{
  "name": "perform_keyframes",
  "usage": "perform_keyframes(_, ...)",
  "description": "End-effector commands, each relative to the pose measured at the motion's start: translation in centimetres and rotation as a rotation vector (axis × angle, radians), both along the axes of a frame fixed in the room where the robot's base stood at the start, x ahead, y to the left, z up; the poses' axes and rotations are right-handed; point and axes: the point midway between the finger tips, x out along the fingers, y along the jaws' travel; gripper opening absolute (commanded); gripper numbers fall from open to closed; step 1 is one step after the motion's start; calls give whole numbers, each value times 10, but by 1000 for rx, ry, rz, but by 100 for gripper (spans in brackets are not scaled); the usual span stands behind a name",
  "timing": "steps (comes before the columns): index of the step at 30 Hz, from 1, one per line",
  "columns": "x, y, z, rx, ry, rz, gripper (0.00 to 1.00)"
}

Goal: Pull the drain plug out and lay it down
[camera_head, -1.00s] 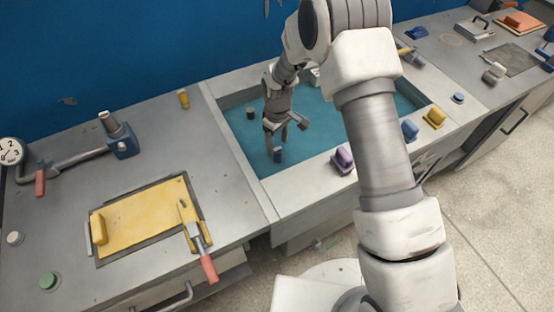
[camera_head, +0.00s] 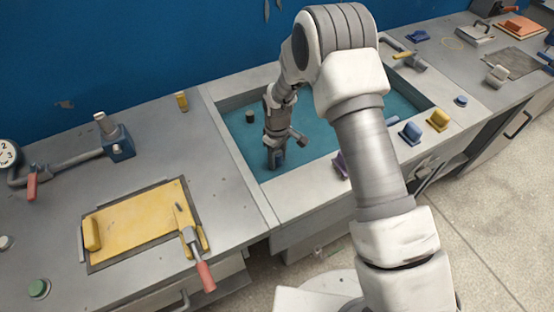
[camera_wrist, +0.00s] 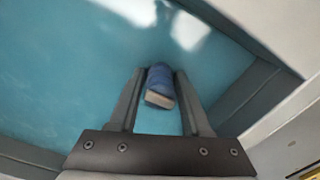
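The blue plug (camera_wrist: 160,82) with a pale end lies between the fingers of my gripper (camera_wrist: 159,82) in the wrist view. The fingers stand apart on either side of it, with a thin gap on the left; contact at the tips is hard to tell. In the head view my gripper (camera_head: 275,163) points down into the teal-floored basin (camera_head: 310,150), near its front left. The blue plug is mostly hidden by the fingers there. Whether it is seated in a drain cannot be seen.
A small dark cylinder (camera_head: 250,116) stands at the basin's back left. On the front rim are a purple block (camera_head: 340,165), a blue block (camera_head: 411,132) and a yellow block (camera_head: 437,119). The left counter holds a yellow panel (camera_head: 140,222) and has bare space around it.

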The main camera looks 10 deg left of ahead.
Motion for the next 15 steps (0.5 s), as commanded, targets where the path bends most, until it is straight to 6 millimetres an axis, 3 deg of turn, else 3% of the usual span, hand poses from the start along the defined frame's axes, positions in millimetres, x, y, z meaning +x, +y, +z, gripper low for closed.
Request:
perform_keyframes(1, 0, 0, 0, 0, 0, 0, 37)
perform_keyframes(7, 0, 0, 0, 0, 0, 0, 1)
perform_keyframes(15, 0, 0, 0, 0, 0, 0, 0)
